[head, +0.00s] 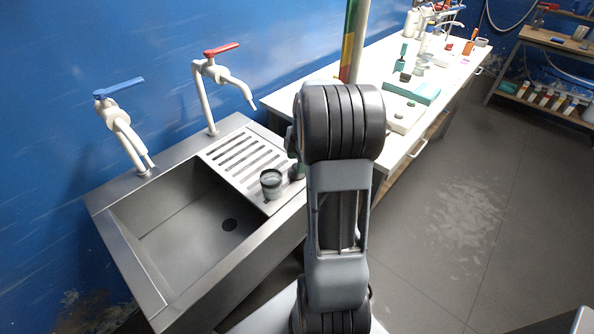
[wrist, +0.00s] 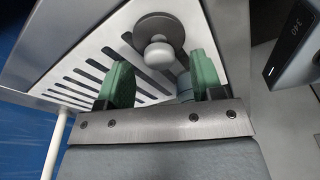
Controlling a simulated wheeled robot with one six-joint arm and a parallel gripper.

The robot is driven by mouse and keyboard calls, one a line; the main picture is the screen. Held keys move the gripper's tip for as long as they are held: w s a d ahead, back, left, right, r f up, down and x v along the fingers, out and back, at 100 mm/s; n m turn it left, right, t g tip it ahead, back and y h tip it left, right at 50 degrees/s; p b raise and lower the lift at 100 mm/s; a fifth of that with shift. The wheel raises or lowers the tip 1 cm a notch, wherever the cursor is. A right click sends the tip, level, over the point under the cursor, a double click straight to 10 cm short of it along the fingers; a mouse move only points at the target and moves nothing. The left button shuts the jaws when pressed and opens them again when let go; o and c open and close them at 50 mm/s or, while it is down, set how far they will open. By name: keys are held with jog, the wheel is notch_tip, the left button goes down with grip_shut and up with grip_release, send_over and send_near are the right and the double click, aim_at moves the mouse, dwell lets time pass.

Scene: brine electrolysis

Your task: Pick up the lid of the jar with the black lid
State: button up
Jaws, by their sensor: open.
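A round dark grey lid with a pale round knob (wrist: 158,38) shows in the wrist view, just beyond my gripper (wrist: 162,70). The gripper's two green fingers are apart, with the knob ahead of the gap between them and nothing gripped. A bluish-grey piece (wrist: 184,85) shows partly behind the right finger; I cannot tell if it is the jar. In the head view a small jar with a dark top (head: 271,184) stands on the drainboard. My gripper is mostly hidden there behind my arm, with a bit of green showing right of the jar.
The slotted drainboard (head: 238,160) lies beside an empty steel sink basin (head: 180,217). Taps with a red handle (head: 221,49) and a blue handle (head: 118,88) stand behind. A long white bench (head: 408,142) with several items is at right. A device reading 340 (wrist: 292,50) is at the wrist view's right.

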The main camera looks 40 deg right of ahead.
jog(key=shift+a+f, duration=0.15)
jog(key=shift+f, duration=1.3)
jog(key=shift+c, duration=0.4)
jog(key=c, duration=0.9)
